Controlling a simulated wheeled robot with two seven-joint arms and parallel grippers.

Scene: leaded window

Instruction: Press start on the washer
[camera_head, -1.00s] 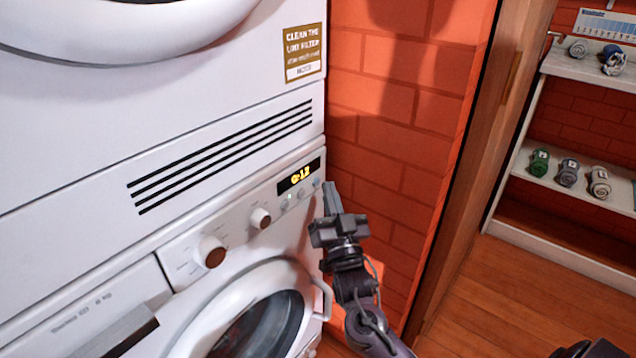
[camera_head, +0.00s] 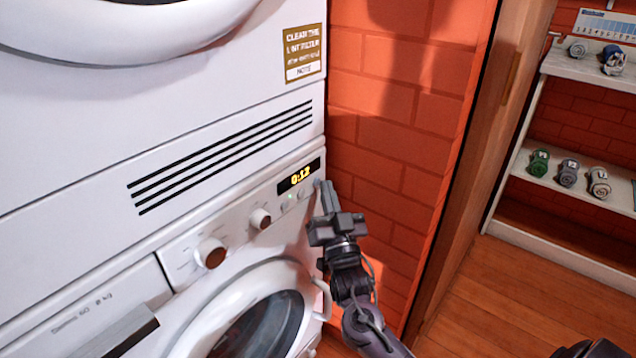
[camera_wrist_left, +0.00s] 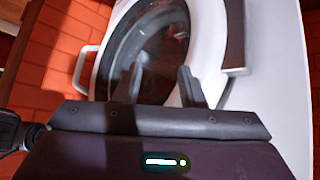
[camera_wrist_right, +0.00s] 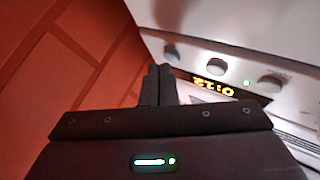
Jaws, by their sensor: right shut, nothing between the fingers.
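The white washer (camera_head: 230,288) stands at lower left, its round door shut. Its panel has a display (camera_head: 300,175) reading 0:12, a large knob (camera_head: 210,253), a smaller knob (camera_head: 260,218) and small round buttons (camera_head: 303,194). The right wrist view shows the display upside down (camera_wrist_right: 213,87) beside several buttons (camera_wrist_right: 217,66). My right gripper (camera_head: 325,184) is shut and empty, its fingertips close to the panel's rightmost button (camera_wrist_right: 172,52); I cannot tell if they touch. Button labels are unreadable. My left gripper (camera_wrist_left: 158,83) is open and empty before the washer door (camera_wrist_left: 150,45).
A white dryer (camera_head: 120,130) with a lint filter sticker (camera_head: 303,53) sits above the washer. An orange brick wall (camera_head: 385,150) stands close right of my right gripper. A shelf (camera_head: 545,178) with rolled items is at far right, past wooden floor (camera_head: 500,300).

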